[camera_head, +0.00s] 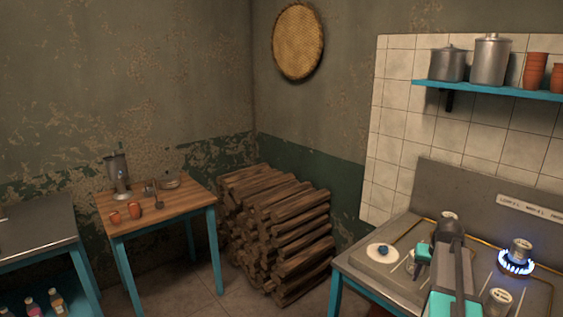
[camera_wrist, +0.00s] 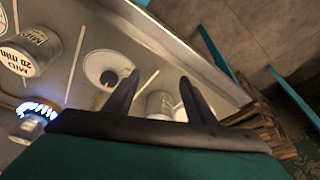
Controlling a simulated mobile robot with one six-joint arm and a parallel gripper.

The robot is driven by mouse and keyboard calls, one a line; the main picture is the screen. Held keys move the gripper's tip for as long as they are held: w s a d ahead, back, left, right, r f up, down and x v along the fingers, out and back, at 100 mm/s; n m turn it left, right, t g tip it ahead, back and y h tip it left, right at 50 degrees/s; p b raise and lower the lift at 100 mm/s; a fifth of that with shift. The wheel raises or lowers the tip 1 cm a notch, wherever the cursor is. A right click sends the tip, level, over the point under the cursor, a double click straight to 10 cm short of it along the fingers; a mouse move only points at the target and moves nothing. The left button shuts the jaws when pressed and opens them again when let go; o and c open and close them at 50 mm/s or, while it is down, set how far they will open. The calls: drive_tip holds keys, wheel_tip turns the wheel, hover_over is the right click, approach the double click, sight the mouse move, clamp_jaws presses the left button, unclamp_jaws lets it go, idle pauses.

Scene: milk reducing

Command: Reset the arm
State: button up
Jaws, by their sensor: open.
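My gripper (camera_wrist: 158,77) is open in the wrist view. Its two dark fingers stand apart, with nothing held between their tips. It is over the stove top (camera_wrist: 85,25). A white round disc with a dark centre (camera_wrist: 108,68) shows beyond the left finger. A pale cylinder (camera_wrist: 160,103) shows between the fingers, lower down and partly hidden. In the head view, my teal and grey arm covers part of the stove (camera_head: 400,283), and the fingers cannot be made out clearly.
A lit burner with a blue flame (camera_head: 516,266) has a small metal cup (camera_head: 521,247) over it. A labelled cylinder (camera_wrist: 30,50) is nearby. A shelf (camera_head: 490,90) with pots hangs above. A woodpile (camera_head: 275,230) and wooden table (camera_head: 160,213) are to the left.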

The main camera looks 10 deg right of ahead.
drive_tip(key=w+a+f+n+g+y, duration=0.1)
drive_tip(key=a+f, duration=0.3)
drive_tip(key=a, duration=0.3)
drive_tip(key=w+a+f+n, duration=0.1)
drive_tip(key=a+f, duration=0.4)
drive_tip(key=a, duration=0.2)
drive_tip(key=s+a+f+n+g, duration=0.1)
drive_tip(key=s+a+f, duration=0.3)
drive_tip(key=a, duration=0.5)
drive_tip(key=s+a+f+n, duration=0.25)
drive_tip(key=a+f, duration=0.35)
drive_tip(key=a, duration=0.4)
drive_tip(key=s+a+f+n+g, duration=0.1)
drive_tip(key=s+a+f, duration=0.35)
drive_tip(key=a, duration=0.45)
drive_tip(key=s+f+g, duration=0.3)
drive_tip(key=s+f, duration=0.6)
drive_tip(key=s, duration=0.3)
drive_tip(key=s+f+g, duration=0.3)
drive_tip(key=s+f, duration=0.7)
drive_tip(key=s, duration=0.3)
drive_tip(key=shift+s+a+f+y+b, duration=0.15)
drive_tip(key=shift+s+y+b, duration=0.1)
drive_tip(key=shift+y+b, duration=0.15)
drive_tip(key=shift+c, duration=0.2)
drive_tip(key=c, duration=0.5)
drive_tip(key=shift+o, duration=0.2)
